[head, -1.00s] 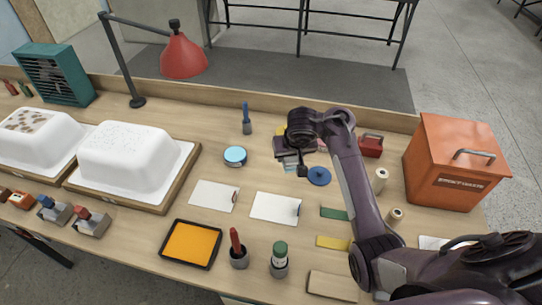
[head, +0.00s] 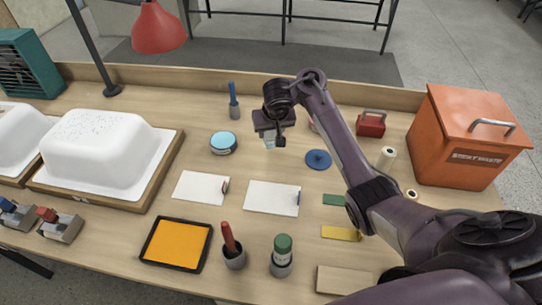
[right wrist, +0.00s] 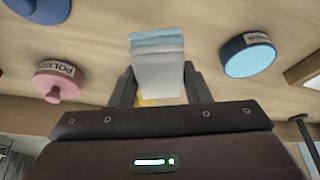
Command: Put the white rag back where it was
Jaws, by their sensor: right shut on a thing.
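My right gripper (head: 270,138) is above the table's middle, between the light blue tin and the dark blue disc. In the right wrist view my right gripper (right wrist: 158,88) is shut on a folded cloth, the white rag (right wrist: 158,75). Its near face is whitish grey, with pale blue layers at its far end and a bit of yellow near its base. In the head view only a small pale part of the rag (head: 269,145) shows under the jaws. My left gripper is not in view.
A light blue tin (head: 223,142) and a dark blue disc (head: 318,159) flank the gripper. A pink polish tin (right wrist: 57,82) shows in the wrist view. Two white sheets (head: 195,188) (head: 268,199), an orange tray (head: 176,243), an orange waste bin (head: 455,135) and a white tub shell (head: 95,150) surround it.

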